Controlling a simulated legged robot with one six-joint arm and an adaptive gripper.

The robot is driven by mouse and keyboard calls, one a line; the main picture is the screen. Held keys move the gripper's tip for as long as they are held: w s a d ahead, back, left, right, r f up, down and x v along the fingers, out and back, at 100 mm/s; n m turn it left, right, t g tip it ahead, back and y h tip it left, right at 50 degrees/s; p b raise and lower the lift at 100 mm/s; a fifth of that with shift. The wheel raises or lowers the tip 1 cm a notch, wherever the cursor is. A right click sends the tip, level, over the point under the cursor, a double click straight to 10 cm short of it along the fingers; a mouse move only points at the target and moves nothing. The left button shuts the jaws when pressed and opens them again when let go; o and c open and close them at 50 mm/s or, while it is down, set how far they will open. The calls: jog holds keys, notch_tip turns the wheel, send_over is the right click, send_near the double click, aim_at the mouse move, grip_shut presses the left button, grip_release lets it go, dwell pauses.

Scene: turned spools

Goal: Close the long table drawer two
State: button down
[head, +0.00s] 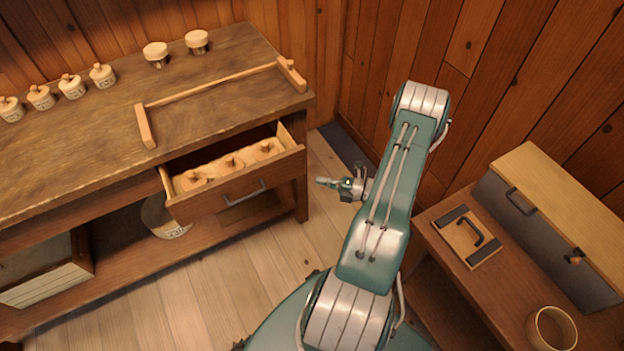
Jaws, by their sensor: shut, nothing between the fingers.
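A drawer (215,205) of the long wooden table (110,130) on the left is pulled open. My gripper (322,182) is shut and empty. It appears to the right of the drawer front, with its fingers pointing left toward it and a gap between them in the picture. My green arm reaches up and then back to it.
Several small lidded jars (72,87) and two round-topped knobs (197,41) stand on the long table, with a wooden frame (215,84) near its right end. The floor (220,285) between is clear.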

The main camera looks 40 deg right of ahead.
aim_at(285, 172)
jog(key=x, duration=0.8)
jog(key=shift+w+a, duration=0.15)
jog(key=shift+w, duration=0.15)
